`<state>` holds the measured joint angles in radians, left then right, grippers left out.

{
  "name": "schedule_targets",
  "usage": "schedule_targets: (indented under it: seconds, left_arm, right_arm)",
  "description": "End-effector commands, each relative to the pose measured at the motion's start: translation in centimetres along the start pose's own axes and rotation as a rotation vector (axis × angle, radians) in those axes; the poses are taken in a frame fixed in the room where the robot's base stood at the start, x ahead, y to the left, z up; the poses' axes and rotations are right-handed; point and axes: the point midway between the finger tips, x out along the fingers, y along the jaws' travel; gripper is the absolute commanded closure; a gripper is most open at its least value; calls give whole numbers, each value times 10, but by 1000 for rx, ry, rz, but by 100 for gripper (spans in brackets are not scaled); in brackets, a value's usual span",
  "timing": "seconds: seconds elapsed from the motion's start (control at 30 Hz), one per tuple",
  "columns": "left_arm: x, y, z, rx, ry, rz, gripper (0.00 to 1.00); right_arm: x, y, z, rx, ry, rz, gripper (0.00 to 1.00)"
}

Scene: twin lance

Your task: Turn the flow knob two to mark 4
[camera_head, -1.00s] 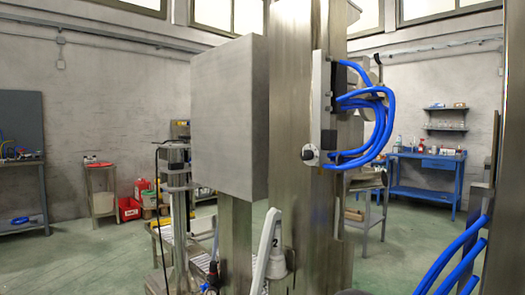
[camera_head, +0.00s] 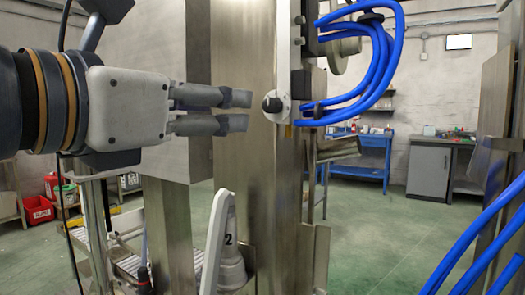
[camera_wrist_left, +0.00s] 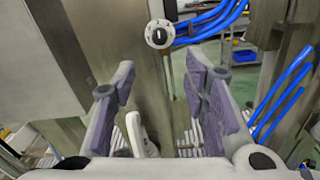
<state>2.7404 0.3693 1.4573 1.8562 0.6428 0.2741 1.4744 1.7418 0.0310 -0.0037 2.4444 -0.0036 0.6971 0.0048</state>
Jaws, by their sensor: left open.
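The flow knob (camera_head: 272,104) is a small black knob on a round white dial, mounted low on the side of a steel column. It also shows in the left wrist view (camera_wrist_left: 159,36), beyond the fingertips; its marks are too small to read. My left gripper (camera_head: 236,110) comes in from the left with its two fingers pointing at the knob. It is open and empty, a short gap to the left of the knob and not touching it. My right gripper is not in view.
Blue hoses (camera_head: 375,65) loop out to the right of the knob. A grey steel box (camera_head: 150,40) stands behind my left arm. A white lance-like part marked 2 (camera_head: 228,240) stands below. More blue hoses (camera_head: 470,240) hang at the lower right. Open floor lies between.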

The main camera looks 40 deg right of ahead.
Motion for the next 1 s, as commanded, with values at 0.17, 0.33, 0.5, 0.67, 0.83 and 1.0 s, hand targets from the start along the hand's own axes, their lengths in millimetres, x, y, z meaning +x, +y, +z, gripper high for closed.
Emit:
schedule_targets:
  seconds: [0.17,0.33,0.5,0.67,0.83,1.0]
  left_arm:
    - [22,-2,7,-9,-10,-4,59]
    - [67,-3,9,-6,-10,-3,59]
    - [103,-2,9,-5,-10,-2,59]
    - [118,-2,7,-5,-9,-2,59]
    - [120,-2,6,-6,-8,-3,59]
    - [120,-2,6,-6,-8,-2,78]
  right_arm:
    - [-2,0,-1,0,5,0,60]
    - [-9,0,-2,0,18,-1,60]
    - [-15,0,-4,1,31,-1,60]
    - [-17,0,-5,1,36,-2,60]
    - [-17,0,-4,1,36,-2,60]
    - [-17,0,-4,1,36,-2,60]
